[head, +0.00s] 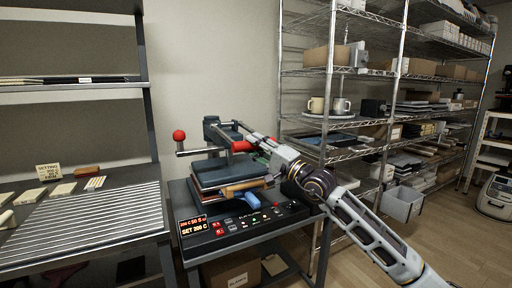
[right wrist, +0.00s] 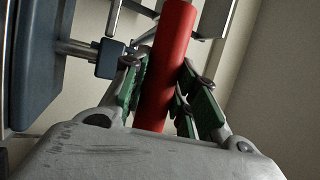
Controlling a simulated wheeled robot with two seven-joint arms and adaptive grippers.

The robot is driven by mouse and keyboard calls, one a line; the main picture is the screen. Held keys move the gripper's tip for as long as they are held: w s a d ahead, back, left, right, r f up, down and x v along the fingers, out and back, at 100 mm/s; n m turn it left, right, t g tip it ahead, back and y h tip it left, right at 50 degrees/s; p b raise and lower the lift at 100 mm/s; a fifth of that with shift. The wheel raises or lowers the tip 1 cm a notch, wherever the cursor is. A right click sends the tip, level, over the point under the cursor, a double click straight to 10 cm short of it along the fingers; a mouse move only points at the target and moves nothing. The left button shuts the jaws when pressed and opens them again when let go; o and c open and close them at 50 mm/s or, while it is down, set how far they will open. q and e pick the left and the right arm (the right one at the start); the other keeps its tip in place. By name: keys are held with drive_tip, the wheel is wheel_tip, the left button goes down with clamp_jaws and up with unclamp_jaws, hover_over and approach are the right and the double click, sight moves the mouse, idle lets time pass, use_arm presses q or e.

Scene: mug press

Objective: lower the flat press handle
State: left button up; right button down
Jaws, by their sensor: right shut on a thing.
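The flat press (head: 215,172) stands on a small dark table, with flat dark plates stacked under its frame. Its handle has a red grip (head: 242,146), raised above the plates at the right of the frame. My right gripper (head: 253,141) is at this grip. In the right wrist view the red grip (right wrist: 167,65) runs between the green-padded fingers of my right gripper (right wrist: 162,95), which is shut on it. A second lever with a red ball knob (head: 179,135) sticks out at the left of the press. My left gripper is not in view.
A control panel (head: 240,222) with a lit "SET 200 C" display and several buttons fronts the press. A ribbed table (head: 85,225) stands at the left. A wire shelf (head: 340,120) with mugs and boxes stands close behind my right arm.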

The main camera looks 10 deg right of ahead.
drive_tip(key=shift+w+f, duration=0.15)
drive_tip(key=shift+f, duration=0.1)
drive_tip(key=c, duration=1.4)
unclamp_jaws()
drive_tip(key=shift+c, duration=0.2)
drive_tip(key=o, duration=0.3)
drive_tip(key=shift+w+a+f, duration=0.1)
drive_tip(key=shift+w+f, duration=0.05)
drive_tip(key=shift+w, duration=0.1)
drive_tip(key=shift+s, duration=0.15)
drive_tip(key=shift+s, duration=0.1)
drive_tip(key=shift+v, duration=5.9)
